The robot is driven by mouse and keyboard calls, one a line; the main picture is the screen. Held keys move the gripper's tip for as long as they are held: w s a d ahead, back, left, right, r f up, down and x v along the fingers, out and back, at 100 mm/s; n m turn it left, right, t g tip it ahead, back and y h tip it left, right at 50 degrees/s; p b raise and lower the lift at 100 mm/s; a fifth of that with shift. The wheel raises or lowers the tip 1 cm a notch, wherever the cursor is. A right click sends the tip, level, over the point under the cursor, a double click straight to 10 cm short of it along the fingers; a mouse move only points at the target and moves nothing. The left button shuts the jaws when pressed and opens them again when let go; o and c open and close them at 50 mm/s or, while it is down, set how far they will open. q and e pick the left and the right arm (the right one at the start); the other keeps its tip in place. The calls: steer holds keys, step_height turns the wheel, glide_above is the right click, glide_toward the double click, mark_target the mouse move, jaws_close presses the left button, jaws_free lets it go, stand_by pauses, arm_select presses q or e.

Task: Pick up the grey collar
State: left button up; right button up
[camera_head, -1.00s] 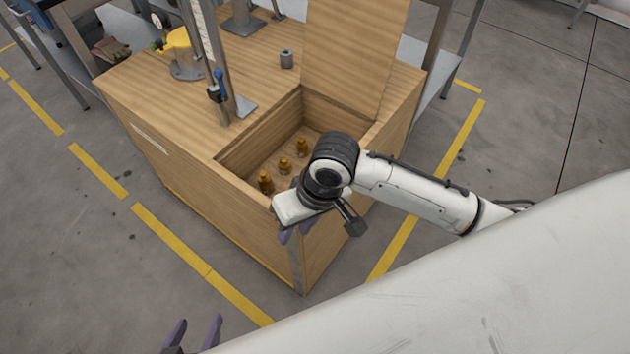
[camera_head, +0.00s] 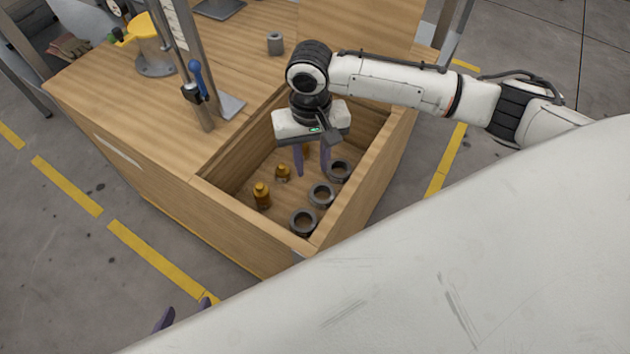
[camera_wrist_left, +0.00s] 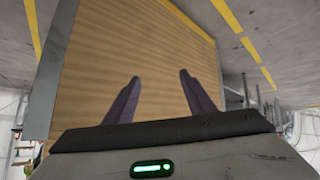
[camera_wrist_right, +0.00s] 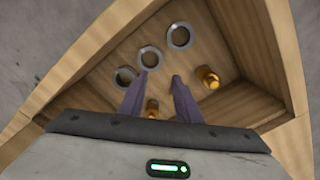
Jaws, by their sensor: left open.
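Three grey ring-shaped collars lie in a row in the open bin, near its right wall: a far one (camera_head: 340,180), a middle one (camera_head: 321,205) and a near one (camera_head: 302,233). The right wrist view also shows all three, including one at the top (camera_wrist_right: 169,37), beyond the fingertips. My right gripper (camera_head: 313,172) is open and empty, pointing down over the bin, close to the far collar but not around it. My left gripper (camera_head: 185,312) is open and empty at the bottom left, outside the bench; its wrist view faces a wooden panel (camera_wrist_left: 150,45).
Several brass fittings, such as this one (camera_head: 262,196), stand on the bin's left side. The bin's wooden walls (camera_head: 352,205) surround the collars. A grey cylinder (camera_head: 275,43), a metal post (camera_head: 190,65) and a yellow-topped fixture (camera_head: 150,40) stand on the bench top.

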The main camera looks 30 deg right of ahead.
steer(key=f, duration=0.1)
steer(key=b, duration=0.2)
glide_above(312, 195)
step_height(312, 195, down, 5)
steer(key=shift+w+d+f, duration=0.1)
steer(key=shift+f, duration=0.1)
step_height(312, 195, down, 4)
steer(key=shift+r+b, duration=0.25)
steer(key=shift+b, duration=0.85)
steer(key=shift+f, duration=0.65)
arm_select(q)
steer(key=shift+d+f, duration=0.3)
steer(key=shift+f, duration=0.35)
steer(key=shift+d+f, duration=0.25)
steer(key=shift+f, duration=0.4)
arm_select(e)
jaws_close()
